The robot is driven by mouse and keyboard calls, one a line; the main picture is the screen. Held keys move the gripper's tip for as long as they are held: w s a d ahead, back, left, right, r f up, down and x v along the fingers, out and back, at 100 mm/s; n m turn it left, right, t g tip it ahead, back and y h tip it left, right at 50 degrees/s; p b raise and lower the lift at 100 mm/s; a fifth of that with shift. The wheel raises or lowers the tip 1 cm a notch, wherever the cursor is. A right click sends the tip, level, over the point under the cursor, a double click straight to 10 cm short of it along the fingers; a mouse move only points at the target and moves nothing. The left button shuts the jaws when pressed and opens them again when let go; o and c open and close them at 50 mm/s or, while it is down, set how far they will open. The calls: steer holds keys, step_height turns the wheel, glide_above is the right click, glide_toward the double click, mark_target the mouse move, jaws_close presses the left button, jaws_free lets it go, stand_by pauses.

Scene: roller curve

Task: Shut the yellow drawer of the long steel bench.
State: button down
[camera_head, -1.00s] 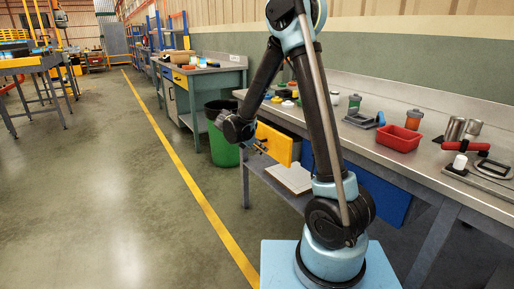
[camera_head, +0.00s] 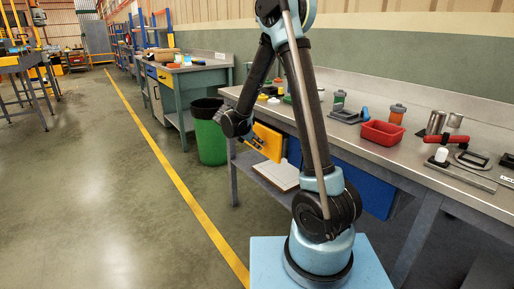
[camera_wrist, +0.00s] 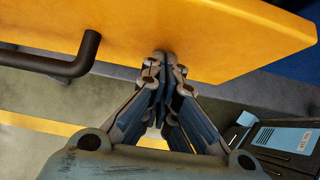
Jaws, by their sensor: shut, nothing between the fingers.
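The long steel bench (camera_head: 345,118) runs along the wall on the right. Its yellow drawer (camera_head: 267,143) shows under the bench top near the far end, with its front standing out from the bench. In the wrist view the yellow drawer front (camera_wrist: 200,35) fills the top, with a dark bar handle (camera_wrist: 62,64) at the left. My gripper (camera_wrist: 164,62) is shut and empty. Its fingertips are at the lower edge of the yellow front, right of the handle; contact is hard to tell. In the head view my gripper (camera_head: 246,136) is beside the drawer, its fingers barely visible.
A blue panel (camera_head: 365,186) hangs under the bench, right of the yellow drawer. A pale board (camera_head: 277,175) lies on the lower shelf. A green bin (camera_head: 210,140) stands beyond the bench's end. A red tray (camera_head: 382,133) and tools are on top. The floor left is clear.

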mark_target(265, 139)
steer(key=w+d, duration=0.1)
steer(key=d, duration=0.1)
steer(key=w+d, duration=0.1)
steer(key=d, duration=0.1)
steer(key=shift+w, duration=0.35)
steer(key=shift+d, duration=0.15)
steer(key=shift+w, duration=0.1)
